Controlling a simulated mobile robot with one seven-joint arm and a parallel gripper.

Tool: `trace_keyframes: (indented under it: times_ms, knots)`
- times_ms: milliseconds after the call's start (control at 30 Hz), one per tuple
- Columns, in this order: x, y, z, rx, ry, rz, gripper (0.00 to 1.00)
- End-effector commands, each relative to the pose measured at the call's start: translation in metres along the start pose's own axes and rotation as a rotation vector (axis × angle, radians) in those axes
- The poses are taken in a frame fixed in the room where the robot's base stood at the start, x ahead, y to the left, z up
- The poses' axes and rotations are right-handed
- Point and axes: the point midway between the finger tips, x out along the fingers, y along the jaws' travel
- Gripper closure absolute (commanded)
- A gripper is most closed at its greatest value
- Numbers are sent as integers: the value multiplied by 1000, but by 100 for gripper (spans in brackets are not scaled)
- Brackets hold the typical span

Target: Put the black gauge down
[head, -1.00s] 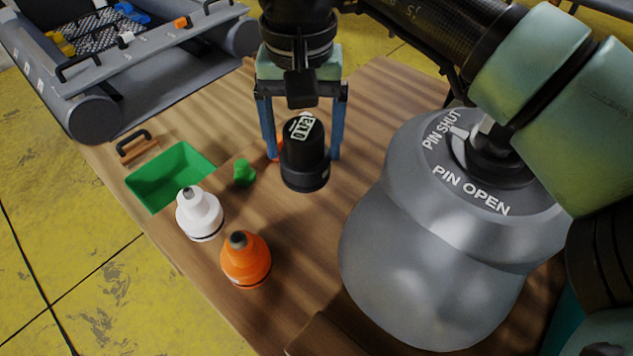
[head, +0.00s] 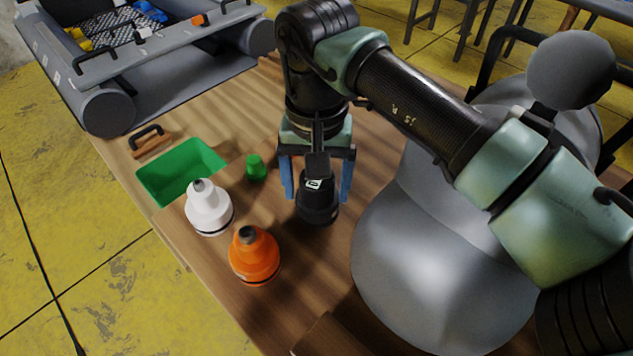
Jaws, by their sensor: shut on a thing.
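The black gauge (head: 318,205) is upright between the blue fingers of my gripper (head: 317,182), which is shut on it. A small white label shows on the gauge's upper side. Its base is at or very close to the wooden table top; I cannot tell if it touches. A white gauge-like piece (head: 208,208) and an orange one (head: 254,257) stand on the table to the left, apart from the black gauge.
A green tray (head: 150,192) and a small green piece (head: 255,167) lie left of my gripper. A wooden-backed brush or handle (head: 151,143) is behind the tray. A large grey rounded body (head: 430,270) stands close on the right. A grey inflatable boat (head: 170,85) is at the back left.

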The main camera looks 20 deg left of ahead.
Motion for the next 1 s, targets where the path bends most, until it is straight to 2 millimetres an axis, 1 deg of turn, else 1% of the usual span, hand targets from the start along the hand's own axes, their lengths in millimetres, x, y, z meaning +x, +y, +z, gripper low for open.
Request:
trace_keyframes:
  times_ms: [33,67,133,167,367,467,533,667,800,900,1000]
  knots:
    - [3,0,0,0,0,0,88]
    - [3,0,0,0,-1,0,14]
    - [2,0,0,0,-1,0,2]
    - [2,0,0,0,-1,0,0]
    - [2,0,0,0,-1,0,0]
    - [-3,0,0,0,0,0,0]
    - [-10,0,-1,0,2,0,0]
    - [-34,0,-1,0,2,3,0]
    - [-67,0,-1,0,3,3,0]
    - [-87,0,-1,2,2,1,0]
    - [-103,0,-1,2,1,2,0]
